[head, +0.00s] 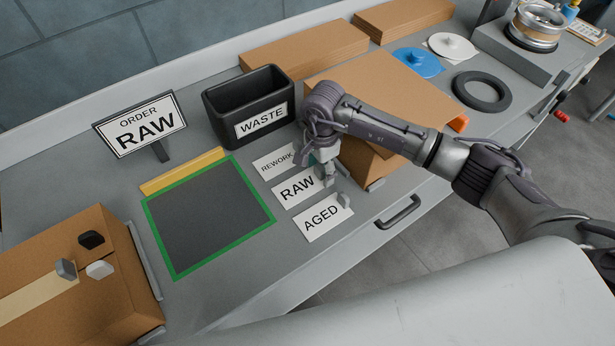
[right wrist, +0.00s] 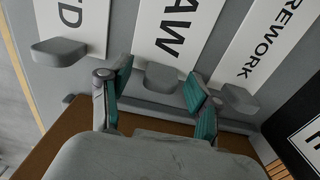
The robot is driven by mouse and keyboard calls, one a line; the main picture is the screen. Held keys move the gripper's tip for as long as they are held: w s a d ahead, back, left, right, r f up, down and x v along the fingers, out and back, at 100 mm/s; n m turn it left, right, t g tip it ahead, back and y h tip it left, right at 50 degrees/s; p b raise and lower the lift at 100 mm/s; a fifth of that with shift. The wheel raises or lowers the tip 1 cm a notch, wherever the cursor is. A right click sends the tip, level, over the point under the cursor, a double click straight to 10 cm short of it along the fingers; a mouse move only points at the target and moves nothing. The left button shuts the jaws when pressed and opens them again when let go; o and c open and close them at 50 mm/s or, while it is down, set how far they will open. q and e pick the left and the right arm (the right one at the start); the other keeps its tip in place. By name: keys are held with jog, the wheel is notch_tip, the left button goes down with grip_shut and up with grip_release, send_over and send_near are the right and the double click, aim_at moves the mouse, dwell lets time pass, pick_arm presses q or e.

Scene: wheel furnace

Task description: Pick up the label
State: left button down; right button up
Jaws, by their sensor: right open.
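Three white labels lie in a row on the grey bench: REWORK (head: 273,162), RAW (head: 294,188) and AGED (head: 322,222). Each has a small grey tab at one end. My right gripper (head: 325,172) is open above the tab end of the RAW label. In the right wrist view its two teal-padded fingers (right wrist: 158,88) stand apart, with the RAW label's grey tab (right wrist: 161,77) showing between them. RAW (right wrist: 176,32) and REWORK (right wrist: 268,40) show there, with AGED (right wrist: 72,20) partly cut off. Contact with the tab cannot be told. My left gripper is not in view.
An ORDER RAW sign (head: 142,124) and a black WASTE bin (head: 248,98) stand behind the green-framed mat (head: 210,213). A cardboard box (head: 75,285) with several small knobs on top is at left. Another box (head: 385,90) stands close behind my right arm.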

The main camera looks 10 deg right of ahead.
jog(key=c, duration=0.9)
